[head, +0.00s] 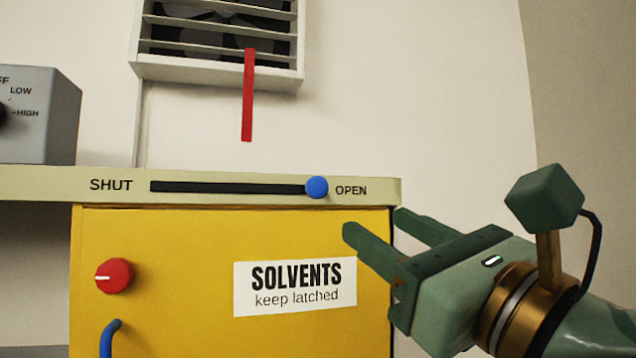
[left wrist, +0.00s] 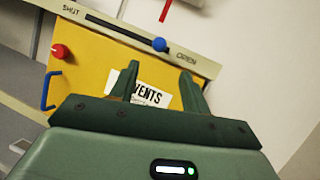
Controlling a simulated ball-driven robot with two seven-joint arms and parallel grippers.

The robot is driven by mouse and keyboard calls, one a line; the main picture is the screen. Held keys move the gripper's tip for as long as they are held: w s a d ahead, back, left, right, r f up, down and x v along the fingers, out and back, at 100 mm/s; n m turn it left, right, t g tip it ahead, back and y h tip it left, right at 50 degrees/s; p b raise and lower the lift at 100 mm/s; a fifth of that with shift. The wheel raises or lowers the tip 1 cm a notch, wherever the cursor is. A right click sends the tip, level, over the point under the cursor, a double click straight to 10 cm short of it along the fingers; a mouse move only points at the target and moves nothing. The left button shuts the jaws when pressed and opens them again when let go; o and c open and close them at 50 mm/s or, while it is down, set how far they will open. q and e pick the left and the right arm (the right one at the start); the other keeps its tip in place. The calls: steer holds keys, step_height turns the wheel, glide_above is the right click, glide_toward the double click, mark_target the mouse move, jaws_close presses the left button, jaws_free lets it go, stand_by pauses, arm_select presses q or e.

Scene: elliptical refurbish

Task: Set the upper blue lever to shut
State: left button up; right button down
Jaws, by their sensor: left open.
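The upper blue lever is a round blue knob (head: 317,187) at the right end of a dark horizontal slot (head: 225,187), beside the word OPEN. SHUT is printed at the slot's left end. The knob also shows in the left wrist view (left wrist: 159,44). My left gripper (head: 374,224) is open and empty. In the head view its fingers point left, below and to the right of the knob, apart from it. In the left wrist view the knob lies beyond the fingertips (left wrist: 160,74). My right gripper is not in view.
The slot is in a pale counter edge above a yellow cabinet (head: 190,260) labelled SOLVENTS. The cabinet has a red dial (head: 114,276) and a lower blue handle (head: 108,338). A red strip (head: 248,95) hangs from the vent (head: 215,68). A grey box (head: 45,115) stands at left.

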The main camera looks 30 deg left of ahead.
mark_target(323, 192)
arm_select(q)
steer(key=p+x, duration=0.4)
steer(key=x, duration=0.9)
steer(key=shift+w+a, duration=0.1)
steer(key=shift+a, duration=0.1)
jaws_close()
steer(key=shift+a, duration=0.1)
